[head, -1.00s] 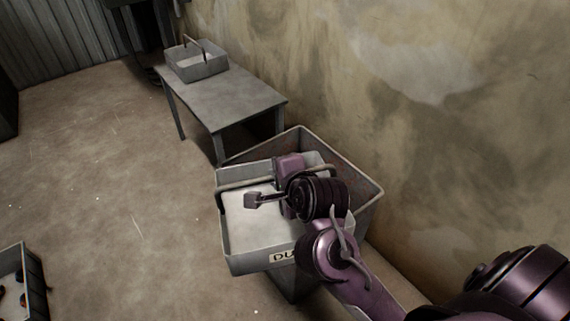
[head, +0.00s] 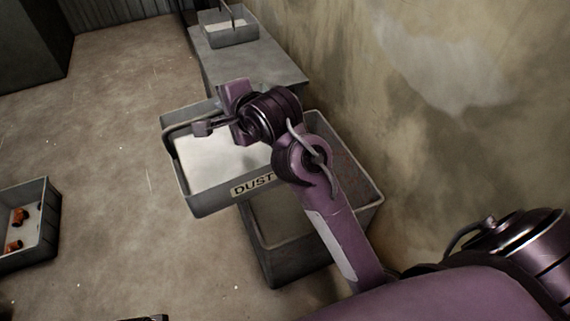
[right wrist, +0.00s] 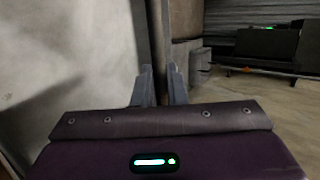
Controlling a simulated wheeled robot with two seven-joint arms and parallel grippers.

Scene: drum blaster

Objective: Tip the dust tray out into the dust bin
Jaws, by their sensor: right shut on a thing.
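The dust tray (head: 200,203) is a grey open box with a "DUST" label and a pale, whitish load inside. My right gripper (head: 207,127) is shut on its bar handle and holds it up, roughly level. The dust bin (head: 285,262) is a deeper, dark grey box below and to the right. The tray overhangs the bin's left side and covers part of its opening. My left gripper is not in view.
A grey table (head: 255,68) stands behind, with another handled tray (head: 232,36) on it. A wall (head: 450,120) runs close along the right of the bin. A grey crate (head: 45,235) with orange-brown pieces sits at the left. Floor between is open.

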